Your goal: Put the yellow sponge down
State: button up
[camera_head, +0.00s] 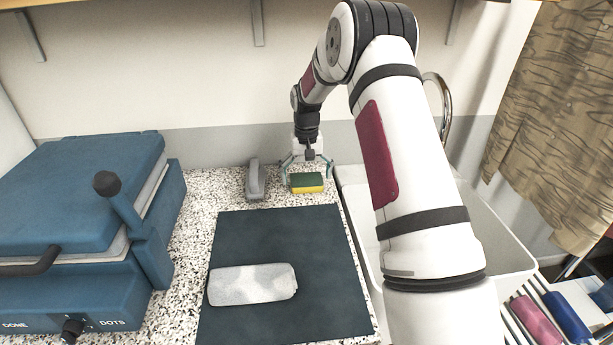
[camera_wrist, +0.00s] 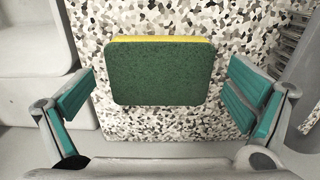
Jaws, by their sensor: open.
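The yellow sponge (camera_head: 307,188) has a green scouring side and a yellow side. It is at the back of the speckled counter, between the grey object and the sink. In the wrist view the sponge (camera_wrist: 160,72) shows its green face, with a thin yellow edge at the top. My gripper (camera_head: 307,172) is open over the sponge. In the wrist view its teal finger pads (camera_wrist: 160,100) stand apart on both sides of the sponge, with a gap on each side. The sponge appears to rest on the counter, clear of the fingers.
A dark blue mat (camera_head: 325,255) with a grey-white case (camera_head: 252,284) lies in front. A grey block-like object (camera_head: 255,180) stands left of the sponge. A blue press (camera_head: 80,200) fills the left. A white sink (camera_head: 500,235) is at the right, partly behind my arm.

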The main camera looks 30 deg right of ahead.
aim_at(307, 179)
notch_tip(307, 179, up, 12)
jog(key=b, duration=0.1)
jog(key=shift+r, duration=0.2)
dwell(0.3)
dwell(0.5)
